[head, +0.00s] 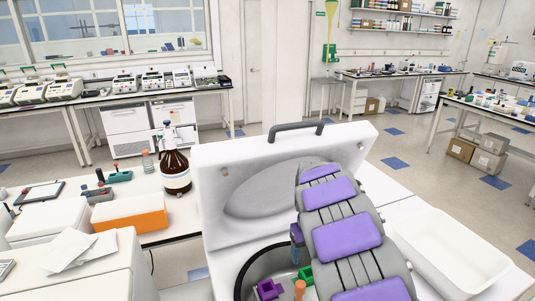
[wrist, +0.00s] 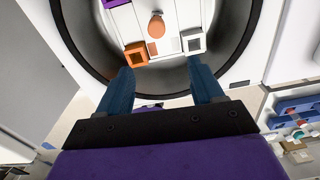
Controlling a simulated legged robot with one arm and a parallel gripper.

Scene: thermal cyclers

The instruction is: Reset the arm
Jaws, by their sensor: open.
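My gripper (wrist: 161,86) is open, with its two blue fingers apart and nothing between them. In the head view one blue finger (head: 296,241) shows beside my purple and grey arm, which hides the rest. The gripper is over the round dark-rimmed chamber of a white machine with its lid (head: 230,187) raised. In the chamber, the wrist view shows an orange square block (wrist: 136,54), a grey square block (wrist: 194,40) and an orange rounded piece (wrist: 156,25). The head view shows a purple piece (head: 269,289) and a green piece (head: 305,275) there.
An orange and white box (head: 130,213) and a brown bottle (head: 174,168) stand on the left bench. A white tray (head: 455,255) sits right of the machine. The raised lid stands close behind my arm. Open floor lies beyond the benches.

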